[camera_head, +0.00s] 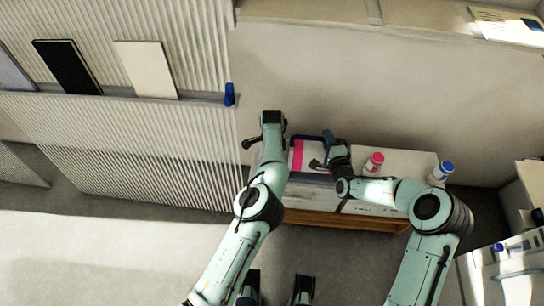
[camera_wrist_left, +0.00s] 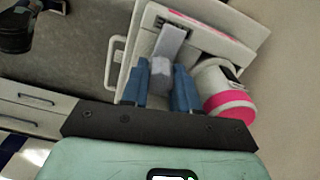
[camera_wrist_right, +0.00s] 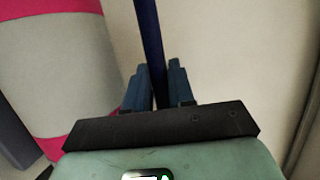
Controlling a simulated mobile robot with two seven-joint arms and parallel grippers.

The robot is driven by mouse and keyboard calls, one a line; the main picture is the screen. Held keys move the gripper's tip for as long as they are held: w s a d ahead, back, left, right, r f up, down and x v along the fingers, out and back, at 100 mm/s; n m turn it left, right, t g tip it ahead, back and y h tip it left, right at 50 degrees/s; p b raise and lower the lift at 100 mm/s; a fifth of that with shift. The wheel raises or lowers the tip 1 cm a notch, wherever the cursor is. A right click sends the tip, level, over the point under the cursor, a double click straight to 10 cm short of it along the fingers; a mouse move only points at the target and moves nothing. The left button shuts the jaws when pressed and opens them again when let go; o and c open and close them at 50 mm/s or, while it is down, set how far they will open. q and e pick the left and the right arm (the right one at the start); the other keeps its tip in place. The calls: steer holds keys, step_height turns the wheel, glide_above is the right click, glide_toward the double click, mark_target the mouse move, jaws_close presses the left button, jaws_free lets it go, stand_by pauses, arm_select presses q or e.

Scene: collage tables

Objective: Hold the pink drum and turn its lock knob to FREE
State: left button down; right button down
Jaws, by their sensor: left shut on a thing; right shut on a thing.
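The pink drum (camera_wrist_right: 65,75) shows in the right wrist view as a pale cylinder with pink bands, left of my right gripper. In the left wrist view a white cylinder with a pink band (camera_wrist_left: 229,104) lies right of the fingers. My left gripper (camera_wrist_left: 165,82) is shut on a grey block (camera_wrist_left: 161,72); no label is readable, so I cannot tell the knob's setting. My right gripper (camera_wrist_right: 160,82) is shut on a dark blue bar (camera_wrist_right: 149,35) beside the drum. In the head view, a pink band (camera_head: 298,155) shows between the hands; my left fingers are hidden.
A plain wall is behind. Ribbed panels (camera_head: 130,150) with a shelf stand at left. A blue item (camera_head: 229,95) sits at the shelf's end.

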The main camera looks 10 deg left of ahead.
arm_select(q)
steer(key=c, duration=0.8)
jaws_free()
steer(key=shift+c, duration=0.2)
arm_select(e)
steer(key=c, duration=0.9)
jaws_free()
arm_select(q)
step_height(320, 180, up, 12)
arm_select(e)
steer(key=shift+s, duration=0.1)
